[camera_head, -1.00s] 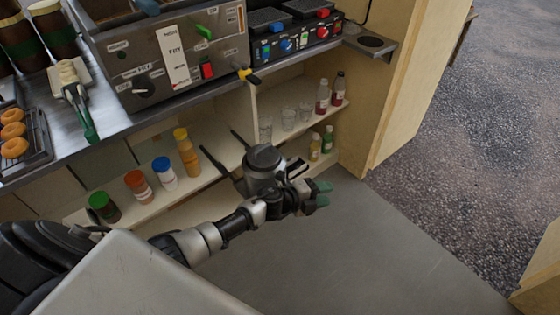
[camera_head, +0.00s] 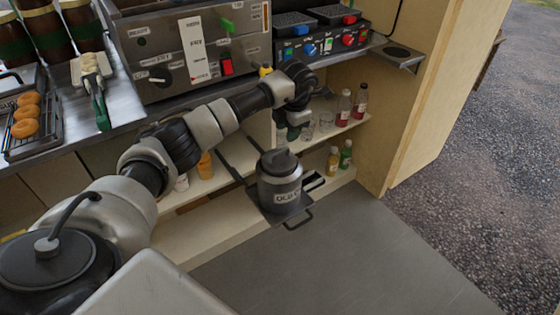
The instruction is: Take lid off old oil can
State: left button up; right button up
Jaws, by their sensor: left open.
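The old oil can (camera_head: 279,188) is a grey metal can with a label on its front. It stands upright on a dark rack with a wire handle, at the lower shelf. Its dark lid (camera_head: 279,162) with a raised knob sits on top. My right gripper is out of view.
The counter edge with the fryer (camera_head: 190,50) and the control box (camera_head: 322,42) lies behind my left arm. Glasses and sauce bottles (camera_head: 360,101) stand on the upper shelf at right, more bottles (camera_head: 346,154) below. The grey floor (camera_head: 360,255) in front is clear.

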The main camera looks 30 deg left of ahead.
aim_at(281, 150)
pick_arm(q)
jog(key=x, duration=0.7)
jog(key=b+x, duration=0.1)
jog(key=x, duration=0.1)
jog(key=shift+s+a, duration=0.15)
jog(key=shift+s, duration=0.25)
jog(key=shift+f, duration=0.2)
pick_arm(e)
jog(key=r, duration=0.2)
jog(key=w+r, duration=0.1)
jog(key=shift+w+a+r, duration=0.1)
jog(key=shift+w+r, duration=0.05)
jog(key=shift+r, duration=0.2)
pick_arm(q)
jog(key=shift+c, duration=0.3)
grip_shut()
